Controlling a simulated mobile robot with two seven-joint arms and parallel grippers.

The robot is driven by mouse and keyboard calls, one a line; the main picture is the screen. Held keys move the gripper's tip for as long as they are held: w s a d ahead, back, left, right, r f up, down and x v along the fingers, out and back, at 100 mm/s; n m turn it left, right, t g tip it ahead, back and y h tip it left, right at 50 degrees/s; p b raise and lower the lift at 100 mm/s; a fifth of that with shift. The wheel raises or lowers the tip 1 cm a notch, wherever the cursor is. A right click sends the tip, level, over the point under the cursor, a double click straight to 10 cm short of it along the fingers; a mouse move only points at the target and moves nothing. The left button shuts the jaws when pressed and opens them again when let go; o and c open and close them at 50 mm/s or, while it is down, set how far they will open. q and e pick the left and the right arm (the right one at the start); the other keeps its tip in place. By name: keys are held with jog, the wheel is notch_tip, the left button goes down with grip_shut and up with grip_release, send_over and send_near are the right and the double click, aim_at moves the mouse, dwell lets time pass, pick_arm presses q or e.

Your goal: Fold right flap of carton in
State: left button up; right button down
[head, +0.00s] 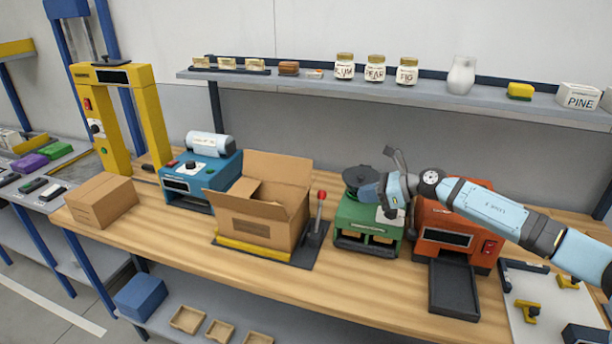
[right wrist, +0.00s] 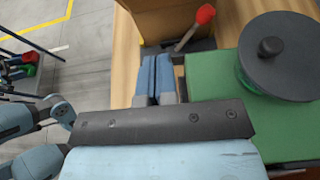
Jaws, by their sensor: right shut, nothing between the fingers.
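The brown carton (head: 255,221) stands open on the bench in the head view. Its back flap (head: 280,167) stands up, and another flap (head: 222,192) slants outward at the left. A panel slopes inside the opening. I cannot clearly make out the right flap. My right gripper (head: 366,192) is right of the carton, by the green machine, apart from the carton. In the right wrist view its two blue fingers (right wrist: 155,75) are together and empty, with part of the carton (right wrist: 172,18) beyond them. My left gripper is not in view.
A red-knobbed lever (head: 318,212) stands close to the carton's right side. The green machine (head: 368,228) with its black disc and the orange machine (head: 450,235) are further right. A blue machine (head: 200,180) and a closed box (head: 101,201) are left.

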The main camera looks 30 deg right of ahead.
jog(key=r+p+x, duration=0.2)
jog(key=p+x, duration=0.2)
jog(key=x, duration=0.8)
jog(key=shift+w+a, duration=0.55)
jog(key=shift+w, duration=0.05)
jog(key=shift+d+r, duration=0.1)
jog(key=shift+r, duration=0.1)
